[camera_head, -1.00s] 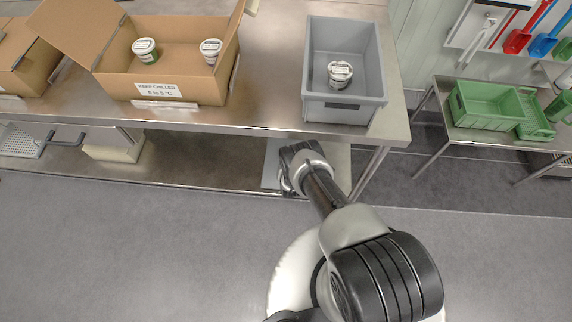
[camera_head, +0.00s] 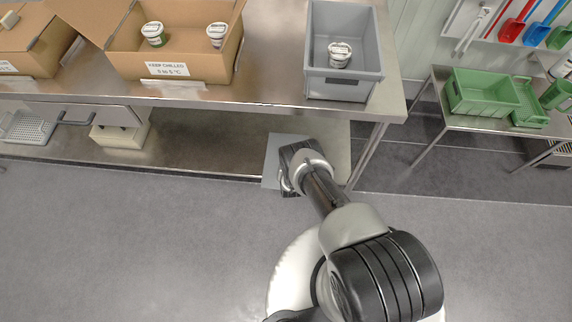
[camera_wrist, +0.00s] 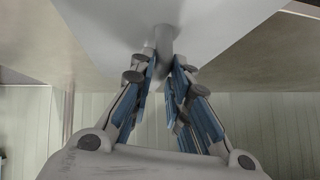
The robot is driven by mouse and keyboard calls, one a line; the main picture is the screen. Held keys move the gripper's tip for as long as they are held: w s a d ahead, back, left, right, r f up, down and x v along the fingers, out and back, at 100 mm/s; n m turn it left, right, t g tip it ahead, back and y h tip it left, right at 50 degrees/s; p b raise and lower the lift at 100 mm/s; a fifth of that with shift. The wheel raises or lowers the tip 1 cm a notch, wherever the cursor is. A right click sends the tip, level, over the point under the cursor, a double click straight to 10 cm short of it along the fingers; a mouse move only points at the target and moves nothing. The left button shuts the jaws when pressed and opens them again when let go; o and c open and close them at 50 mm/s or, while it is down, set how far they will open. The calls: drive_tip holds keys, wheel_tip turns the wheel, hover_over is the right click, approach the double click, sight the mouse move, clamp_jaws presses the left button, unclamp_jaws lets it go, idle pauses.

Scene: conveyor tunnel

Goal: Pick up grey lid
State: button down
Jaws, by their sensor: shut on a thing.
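The grey lid (camera_head: 271,162) is a flat light-grey panel at the end of my arm, below the front edge of the steel table. In the wrist view its pale underside or face (camera_wrist: 115,25) fills the top, with a round grey knob (camera_wrist: 163,40) sticking out from it. My gripper (camera_wrist: 164,66) has its two blue-padded fingers closed in around this knob. In the head view my gripper (camera_head: 291,170) overlaps the lid and hides much of it.
A grey crate (camera_head: 343,87) with a tub stands on the steel table (camera_head: 275,70), beside an open cardboard box (camera_head: 177,65) holding tubs. A lower shelf (camera_head: 205,150) runs beneath. Green crates (camera_head: 480,108) stand on a right-hand table. Open floor (camera_head: 130,245) lies in front.

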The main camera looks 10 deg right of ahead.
drive_tip(key=shift+s+f, duration=0.1)
drive_tip(key=c, duration=1.4)
unclamp_jaws()
drive_tip(key=shift+c, duration=0.2)
drive_tip(key=v, duration=1.2)
